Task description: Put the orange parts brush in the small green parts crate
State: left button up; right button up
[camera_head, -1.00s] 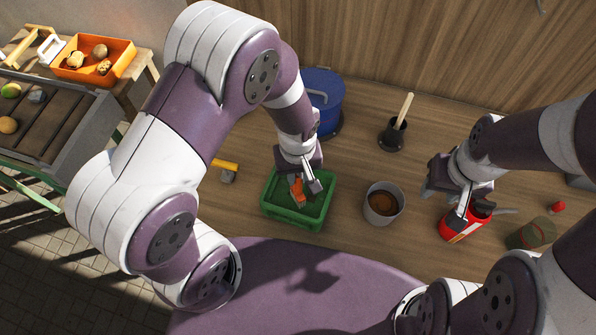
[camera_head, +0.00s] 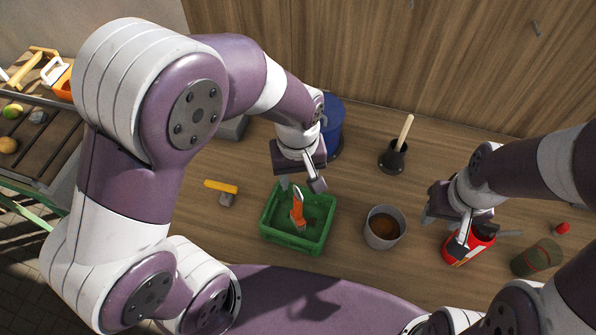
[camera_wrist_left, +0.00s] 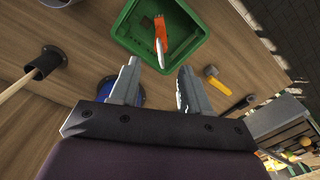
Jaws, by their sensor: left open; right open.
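My right gripper (camera_head: 449,229) is open beside a red can (camera_head: 476,250).
A grey pot (camera_head: 384,228) with brown contents stands right of the crate. A black holder with a wooden handle (camera_head: 393,157) and a blue container (camera_head: 333,122) stand behind. A yellow-handled tool (camera_head: 221,188) lies left. A dark green cylinder (camera_head: 537,258) is far right.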

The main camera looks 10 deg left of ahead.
pick_arm(q)
notch_tip(320, 180, up, 2)
jog(key=shift+a+r, duration=0.1)
jog(key=shift+r, duration=0.1)
jog(key=s+a+m+t, duration=0.1)
jog(key=s+a+m, duration=0.2)
jog(key=a, duration=0.5)
jog(key=shift+s+a+f+m, duration=0.25)
jog(key=shift+a+f+m, duration=0.05)
jog(key=shift+m, duration=0.6)
